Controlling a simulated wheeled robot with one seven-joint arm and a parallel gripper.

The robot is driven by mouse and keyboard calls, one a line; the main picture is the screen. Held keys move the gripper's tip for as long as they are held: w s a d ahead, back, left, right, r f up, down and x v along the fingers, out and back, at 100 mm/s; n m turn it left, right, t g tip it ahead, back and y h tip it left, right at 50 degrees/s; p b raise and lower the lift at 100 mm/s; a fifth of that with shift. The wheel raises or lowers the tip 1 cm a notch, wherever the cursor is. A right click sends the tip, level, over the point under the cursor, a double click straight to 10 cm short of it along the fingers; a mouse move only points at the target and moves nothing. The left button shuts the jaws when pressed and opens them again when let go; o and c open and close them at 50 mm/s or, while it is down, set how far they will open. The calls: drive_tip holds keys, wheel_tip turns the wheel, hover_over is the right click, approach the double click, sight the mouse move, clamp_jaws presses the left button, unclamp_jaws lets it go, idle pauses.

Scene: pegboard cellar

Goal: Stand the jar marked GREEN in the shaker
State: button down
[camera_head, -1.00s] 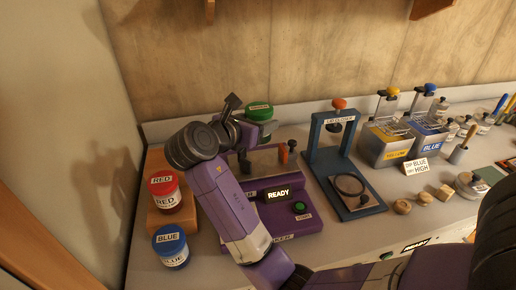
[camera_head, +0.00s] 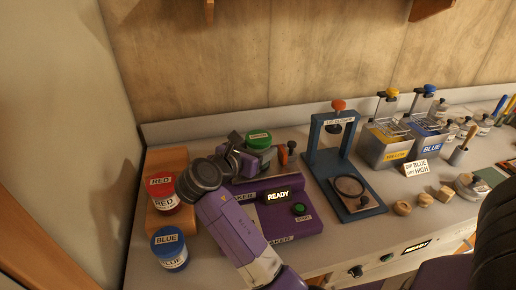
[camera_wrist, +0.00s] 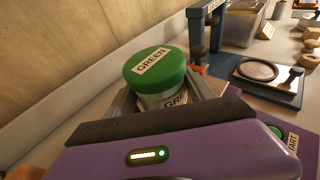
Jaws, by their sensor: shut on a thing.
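The GREEN jar (camera_head: 258,140), with a green lid, is upright at the back of the purple shaker (camera_head: 300,226); it also shows in the wrist view (camera_wrist: 156,68). My gripper (camera_head: 247,152) is shut on it, with a grey finger on each side in the wrist view (camera_wrist: 165,98). The jar is low over the shaker's holder, beside its orange-tipped clamp (camera_head: 288,152). My gripper hides the jar's base, so I cannot tell whether it touches the holder. The shaker's display reads READY (camera_head: 278,195), and its green START button (camera_head: 298,208) is in front.
The RED jar (camera_head: 164,190) stands on a wooden block (camera_head: 168,156) at the left. The BLUE jar (camera_head: 170,248) stands in front of it. The blue lid closer (camera_head: 338,160) is right of the shaker. Yellow and blue tins (camera_head: 390,146) stand farther right. The wall is close behind.

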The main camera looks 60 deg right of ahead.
drive_tip(key=shift+c, duration=1.8)
unclamp_jaws()
drive_tip(key=shift+f, duration=0.15)
drive_tip(key=shift+a+r, duration=0.3)
drive_tip(key=shift+a, duration=0.05)
drive_tip(key=v, duration=1.1)
drive_tip(key=shift+a, duration=0.15)
